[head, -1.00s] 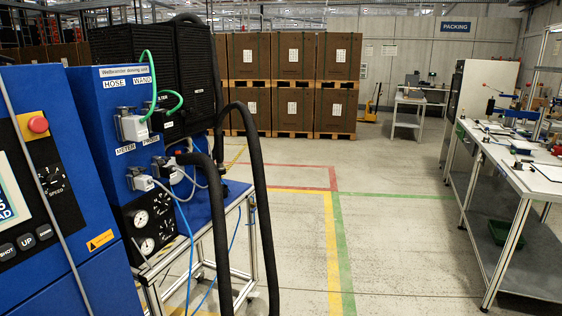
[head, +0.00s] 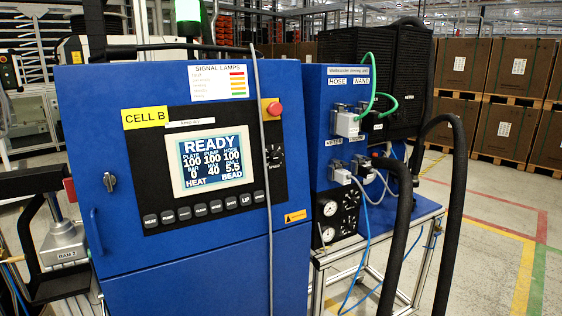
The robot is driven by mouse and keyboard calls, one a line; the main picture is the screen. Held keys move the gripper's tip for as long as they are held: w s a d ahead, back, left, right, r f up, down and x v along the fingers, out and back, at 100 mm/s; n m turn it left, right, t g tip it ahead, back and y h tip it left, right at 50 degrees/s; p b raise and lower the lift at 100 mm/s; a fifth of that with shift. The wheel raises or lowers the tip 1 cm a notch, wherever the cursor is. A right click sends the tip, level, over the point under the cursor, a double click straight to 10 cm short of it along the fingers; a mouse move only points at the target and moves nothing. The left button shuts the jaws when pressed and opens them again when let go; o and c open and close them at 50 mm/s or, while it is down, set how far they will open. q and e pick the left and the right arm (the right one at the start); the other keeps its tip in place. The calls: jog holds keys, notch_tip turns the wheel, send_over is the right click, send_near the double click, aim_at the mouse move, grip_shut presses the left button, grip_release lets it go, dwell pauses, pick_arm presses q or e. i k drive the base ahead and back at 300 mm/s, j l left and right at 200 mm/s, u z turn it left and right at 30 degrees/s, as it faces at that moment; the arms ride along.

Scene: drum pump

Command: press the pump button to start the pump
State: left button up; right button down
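A blue control cabinet (head: 200,262) marked CELL B fills the left and middle of the head view. Its screen (head: 211,162) reads READY, with PLATE 100, PUMP 100, HOSE 100, BAR 0, MAX 40 and BEAD 5.5. A row of several dark buttons (head: 200,210) runs below the screen. HEAT seems to be at the left end and UP is near the right end. Neither of my grippers is in view.
A red button (head: 274,109) on a yellow plate and a speed knob (head: 274,155) sit right of the screen. A grey cable hangs down the cabinet front. Thick black hoses (head: 457,200) arch beside the dosing unit (head: 338,180). Open floor (head: 490,240) lies at the right.

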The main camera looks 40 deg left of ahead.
aim_at(167, 217)
jog(key=u, duration=1.7)
